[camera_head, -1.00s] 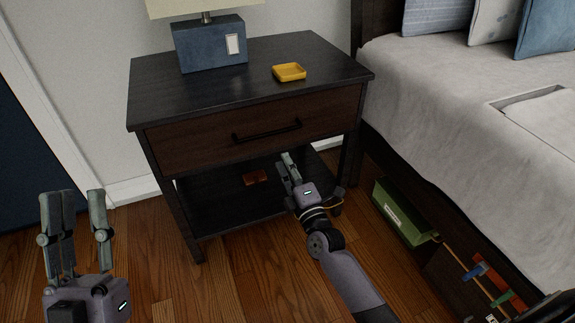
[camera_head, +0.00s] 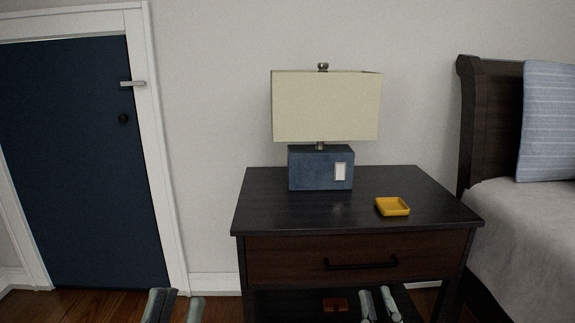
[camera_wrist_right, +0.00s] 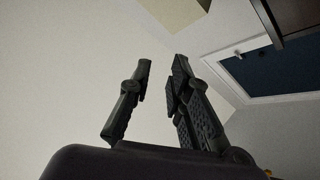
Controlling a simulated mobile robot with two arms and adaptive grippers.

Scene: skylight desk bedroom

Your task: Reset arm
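My left gripper (camera_head: 176,306) shows only its fingertips at the bottom edge of the head view, left of the nightstand. Its fingers are apart with nothing between them. My right gripper (camera_head: 380,304) shows its fingertips at the bottom edge, in front of the nightstand's lower part. In the right wrist view its fingers (camera_wrist_right: 162,68) are apart and empty, with pale wall behind the gap. The rest of both arms is out of the head view.
The dark nightstand (camera_head: 300,216) stands ahead with a drawer, a lamp (camera_head: 325,105) and a yellow tray (camera_head: 392,206) on top. A small reddish-brown object (camera_head: 334,304) lies on its lower shelf. The bed (camera_head: 528,235) is at right, a blue door (camera_head: 85,170) at left.

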